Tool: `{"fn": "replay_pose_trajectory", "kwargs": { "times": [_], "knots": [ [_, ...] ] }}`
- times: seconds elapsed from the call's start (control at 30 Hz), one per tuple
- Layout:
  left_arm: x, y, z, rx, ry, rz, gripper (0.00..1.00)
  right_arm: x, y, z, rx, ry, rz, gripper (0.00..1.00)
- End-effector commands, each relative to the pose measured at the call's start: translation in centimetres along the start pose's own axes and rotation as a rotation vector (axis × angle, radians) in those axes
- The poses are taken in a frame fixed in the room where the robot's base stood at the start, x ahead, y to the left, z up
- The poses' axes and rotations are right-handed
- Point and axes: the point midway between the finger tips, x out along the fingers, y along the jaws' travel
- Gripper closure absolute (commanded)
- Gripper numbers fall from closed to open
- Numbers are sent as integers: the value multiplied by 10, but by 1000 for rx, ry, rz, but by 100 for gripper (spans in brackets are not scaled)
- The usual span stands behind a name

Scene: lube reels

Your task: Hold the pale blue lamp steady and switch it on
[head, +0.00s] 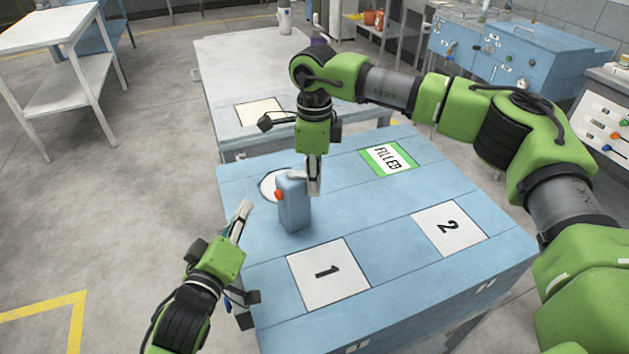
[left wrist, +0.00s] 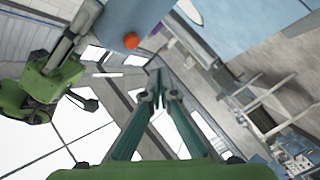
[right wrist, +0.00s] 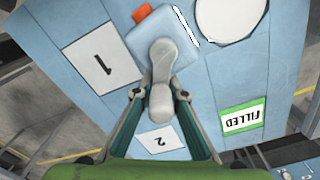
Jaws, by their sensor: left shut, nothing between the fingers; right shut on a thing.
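The pale blue lamp (head: 294,208) stands upright on the blue table, left of centre. Its orange button (head: 278,195) faces left, toward my left gripper. My right gripper (head: 313,188) comes down from above and is shut on the lamp's pale grey top part, which shows between the fingers in the right wrist view (right wrist: 162,72). My left gripper (head: 242,211) is shut and empty, left of the lamp and apart from it. In the left wrist view the orange button (left wrist: 132,40) shows above and left of the closed fingertips (left wrist: 158,88).
The blue table (head: 395,205) carries a white round mark (head: 268,186) behind the lamp, panels marked 1 (head: 328,273) and 2 (head: 449,228), and a green-edged FILLED panel (head: 388,158). These panels are bare. A grey table (head: 235,75) stands behind.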

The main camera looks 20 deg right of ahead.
Motion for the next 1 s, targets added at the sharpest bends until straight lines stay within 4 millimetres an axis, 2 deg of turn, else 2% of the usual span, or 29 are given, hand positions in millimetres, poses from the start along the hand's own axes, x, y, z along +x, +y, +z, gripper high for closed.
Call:
{"fn": "replay_pose_trajectory", "kwargs": {
  "times": [0.2,0.43,0.47,0.53,0.87,1.0],
  "knots": [
    [-11,-8,-8,1,-1,-1,100,-1,0,0,0,-2,-1,100],
    [-12,-9,-8,0,-1,-1,100,-1,0,0,0,-2,-1,100],
    [-12,-8,-8,0,-1,-1,100,-1,0,0,0,-2,-1,86],
    [-12,-8,-8,0,0,-1,100,-1,0,0,0,-2,-1,68],
    [-11,-8,-8,0,0,-1,100,-1,0,0,0,-1,0,68],
    [-11,-8,-8,0,0,-1,100,-11,-1,1,0,-2,-2,68]
  ]
}}
